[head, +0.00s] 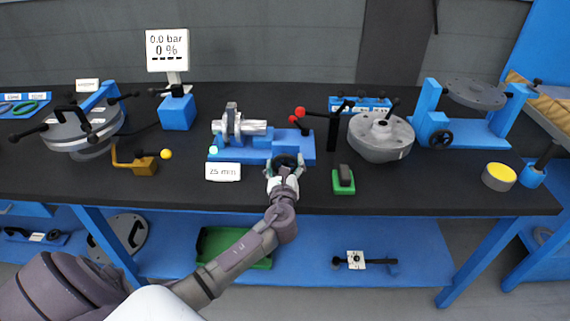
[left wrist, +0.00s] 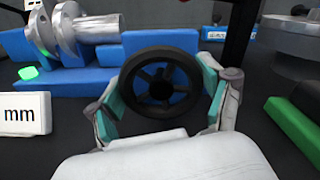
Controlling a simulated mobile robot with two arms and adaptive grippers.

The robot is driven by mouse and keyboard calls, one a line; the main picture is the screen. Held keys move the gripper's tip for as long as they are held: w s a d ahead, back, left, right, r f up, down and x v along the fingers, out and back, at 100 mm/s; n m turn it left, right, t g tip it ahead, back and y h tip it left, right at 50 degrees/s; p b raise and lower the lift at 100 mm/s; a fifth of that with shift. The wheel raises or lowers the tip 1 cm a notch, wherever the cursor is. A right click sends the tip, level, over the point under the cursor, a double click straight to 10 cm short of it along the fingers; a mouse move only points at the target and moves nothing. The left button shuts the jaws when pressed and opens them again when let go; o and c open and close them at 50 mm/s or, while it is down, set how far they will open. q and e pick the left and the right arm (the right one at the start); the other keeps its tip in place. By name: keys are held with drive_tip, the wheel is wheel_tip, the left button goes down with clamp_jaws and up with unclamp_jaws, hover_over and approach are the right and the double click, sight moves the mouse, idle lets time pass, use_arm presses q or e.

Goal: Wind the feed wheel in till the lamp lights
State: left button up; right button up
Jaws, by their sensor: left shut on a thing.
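The feed wheel (head: 286,160) is a black spoked handwheel on the front of the blue fixture (head: 254,156). In the left wrist view the wheel (left wrist: 160,55) faces me, with blue showing between its spokes. My left gripper (head: 284,172) is shut on its rim, with a teal-padded finger on each side in the left wrist view (left wrist: 160,92). The lamp (head: 213,150) is a small bright green dome at the fixture's left end; it looks lit in the left wrist view (left wrist: 28,73). My right gripper is not in view.
A label reading 25 mm (head: 223,172) stands left of the wheel. A green block with a dark top (head: 343,181) is to the right. A grey flanged shell (head: 381,139) and a red-knobbed lever (head: 300,112) stand behind. A display (head: 167,50) reads 0.0 bar, 0 %.

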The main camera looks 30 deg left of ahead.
use_arm(q)
drive_tip(key=o, duration=1.1)
drive_tip(key=shift+c, duration=0.2)
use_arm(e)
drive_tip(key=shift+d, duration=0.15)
use_arm(q)
drive_tip(key=shift+s, duration=0.1)
drive_tip(key=v, duration=1.2)
